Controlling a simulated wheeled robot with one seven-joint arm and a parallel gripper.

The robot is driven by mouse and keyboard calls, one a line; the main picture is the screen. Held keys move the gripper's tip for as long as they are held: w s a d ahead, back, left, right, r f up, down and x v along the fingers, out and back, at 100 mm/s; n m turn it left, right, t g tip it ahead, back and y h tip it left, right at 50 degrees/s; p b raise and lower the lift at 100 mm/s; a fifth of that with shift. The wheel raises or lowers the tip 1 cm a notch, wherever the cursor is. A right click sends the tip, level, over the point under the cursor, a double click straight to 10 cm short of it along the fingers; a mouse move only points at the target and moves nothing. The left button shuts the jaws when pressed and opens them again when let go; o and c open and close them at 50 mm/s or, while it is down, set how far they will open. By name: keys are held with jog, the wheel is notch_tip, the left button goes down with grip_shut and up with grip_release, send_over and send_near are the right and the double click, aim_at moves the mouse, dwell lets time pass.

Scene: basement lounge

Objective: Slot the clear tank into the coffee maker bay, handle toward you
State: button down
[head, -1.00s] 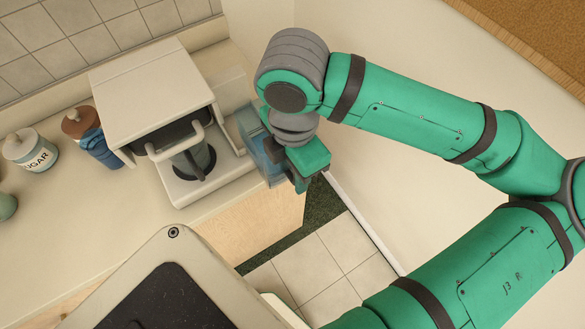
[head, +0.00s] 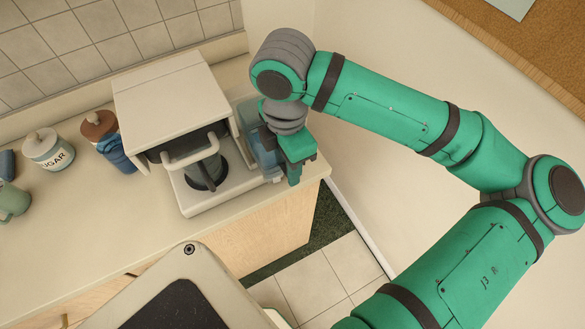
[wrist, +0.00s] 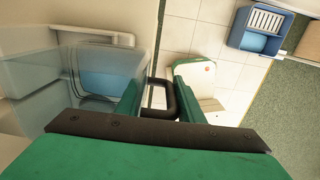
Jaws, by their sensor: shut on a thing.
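The white coffee maker (head: 172,88) stands on the counter with a dark-lidded carafe (head: 207,172) on its front base. The clear, bluish tank (head: 246,112) is upright close against the coffee maker's right side, partly hidden by my arm. My gripper (head: 290,165) is at the tank's front right, shut on its handle. In the wrist view the clear tank (wrist: 105,75) fills the left side, and its dark handle (wrist: 172,98) sits at the green finger. The bay itself is hidden, so I cannot tell whether the tank is seated in it.
A blue jar with a brown lid (head: 117,150), a sugar jar (head: 50,150) and a green mug (head: 12,203) stand left on the counter (head: 95,225). The wall is close on the right. A blue bin (wrist: 258,35) is on the floor.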

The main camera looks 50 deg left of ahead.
jog(key=shift+w+a+f, duration=0.1)
jog(key=shift+w+a, duration=0.1)
jog(key=shift+a, duration=0.4)
jog(key=shift+w+a+f, duration=0.1)
jog(key=shift+w+a, duration=0.05)
jog(key=shift+a, duration=0.5)
jog(key=shift+w+a+f, duration=0.1)
jog(key=shift+w+a, duration=0.1)
jog(key=shift+a, duration=0.4)
jog(key=shift+w+a, duration=0.25)
jog(key=shift+a, duration=0.55)
jog(key=shift+w+a, duration=0.2)
jog(key=shift+a, duration=0.65)
jog(key=shift+w+a, duration=0.25)
jog(key=shift+a, duration=0.55)
jog(key=shift+f, duration=1.95)
grip_release()
jog(key=shift+r, duration=0.2)
jog(key=shift+r, duration=3.35)
